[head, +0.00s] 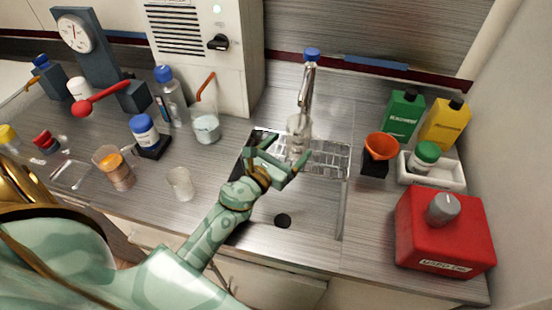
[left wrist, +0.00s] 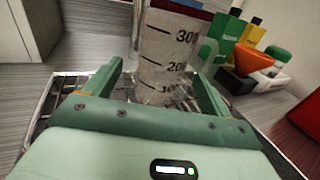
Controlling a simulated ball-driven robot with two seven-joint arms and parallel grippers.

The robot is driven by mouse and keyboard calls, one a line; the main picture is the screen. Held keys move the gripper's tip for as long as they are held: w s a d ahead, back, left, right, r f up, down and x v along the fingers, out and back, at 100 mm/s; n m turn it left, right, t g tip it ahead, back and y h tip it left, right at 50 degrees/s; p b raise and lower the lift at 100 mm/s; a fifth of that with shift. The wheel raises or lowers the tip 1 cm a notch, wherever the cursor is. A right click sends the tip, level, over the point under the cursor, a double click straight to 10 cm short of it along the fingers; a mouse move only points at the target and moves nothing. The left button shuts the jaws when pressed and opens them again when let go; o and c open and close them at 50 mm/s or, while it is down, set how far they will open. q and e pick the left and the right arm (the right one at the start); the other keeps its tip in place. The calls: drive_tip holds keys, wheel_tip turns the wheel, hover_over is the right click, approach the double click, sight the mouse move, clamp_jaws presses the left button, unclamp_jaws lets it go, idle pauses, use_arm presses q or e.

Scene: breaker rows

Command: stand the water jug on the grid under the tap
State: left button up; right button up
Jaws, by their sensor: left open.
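The clear water jug (head: 298,127) is upright below the tap (head: 307,85), over the wire grid (head: 328,158) that spans the back of the sink. Its base is partly hidden by my gripper, but it seems to stand on the grid. In the left wrist view the jug (left wrist: 165,50) shows black volume marks and rises beyond and between my fingers. My left gripper (head: 285,160) is open, with its fingers pointing at the jug's lower part. I cannot tell whether a finger touches it. My right gripper is not in view.
A beaker (head: 207,127) with a stirring rod, an empty glass (head: 181,184) and a white bottle (head: 144,130) stand left of the sink. The sink's front is clear.

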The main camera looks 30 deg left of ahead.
use_arm(q)
drive_tip(key=s+b, duration=0.1)
drive_tip(key=s, duration=0.5)
drive_tip(key=shift+a, duration=0.25)
drive_tip(key=shift+s, duration=0.1)
idle(1.7)
